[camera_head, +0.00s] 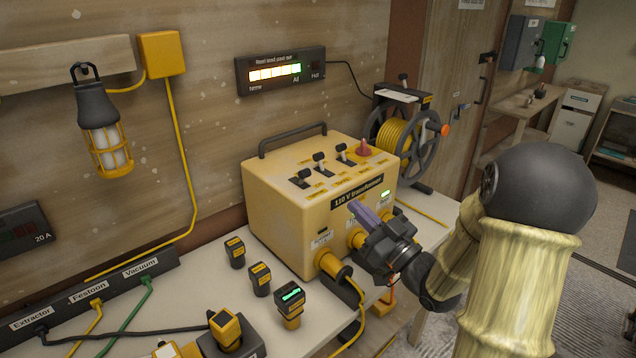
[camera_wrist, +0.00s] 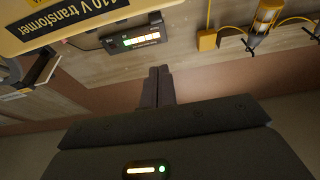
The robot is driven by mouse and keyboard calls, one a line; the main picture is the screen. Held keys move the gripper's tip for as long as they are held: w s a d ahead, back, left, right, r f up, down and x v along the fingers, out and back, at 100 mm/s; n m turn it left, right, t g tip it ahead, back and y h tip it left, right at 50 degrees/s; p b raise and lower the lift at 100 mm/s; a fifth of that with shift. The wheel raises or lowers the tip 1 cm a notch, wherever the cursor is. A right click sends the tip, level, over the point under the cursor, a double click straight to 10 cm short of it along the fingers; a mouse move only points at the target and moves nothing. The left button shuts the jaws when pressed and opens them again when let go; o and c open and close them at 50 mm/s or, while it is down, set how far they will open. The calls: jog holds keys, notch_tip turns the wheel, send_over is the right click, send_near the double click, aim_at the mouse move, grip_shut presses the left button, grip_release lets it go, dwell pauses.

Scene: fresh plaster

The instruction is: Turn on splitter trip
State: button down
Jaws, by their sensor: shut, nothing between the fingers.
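The yellow 110 V transformer (camera_head: 290,215) stands on the bench, and part of it shows at the upper left of the wrist view (camera_wrist: 40,25). Its top carries three black toggle switches (camera_head: 319,160) and a red knob (camera_head: 363,148). Their small labels are too small to read, so I cannot tell which control is the splitter trip. A green light (camera_head: 385,195) shows on its front, above yellow sockets (camera_head: 327,262). My gripper (camera_head: 356,208) is in front of the transformer's front face, fingers together and empty. In the wrist view its fingers (camera_wrist: 158,72) also meet. I cannot tell whether they touch the transformer.
A cable reel (camera_head: 405,135) stands behind the transformer. Small yellow-and-black plugs (camera_head: 260,278) and a power strip (camera_head: 90,295) labelled Extractor, Festoon and Vacuum lie on the bench. A lit meter (camera_head: 280,72) and a caged lamp (camera_head: 104,135) hang on the wall.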

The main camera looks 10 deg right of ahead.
notch_tip(320, 180, up, 3)
jog(key=p, duration=0.3)
send_over(317, 194)
jog(key=s+d, duration=0.2)
jog(key=s, duration=0.1)
jog(key=shift+w+a+f+p, duration=0.2)
jog(key=shift+w+a+f, duration=0.3)
jog(key=shift+w, duration=0.2)
jog(key=shift+w+a+f+p, duration=0.15)
jog(key=shift+w+a+f, duration=0.2)
jog(key=shift+w+a, duration=0.25)
jog(key=shift+w+d+r, duration=0.15)
jog(key=shift+d+r, duration=0.05)
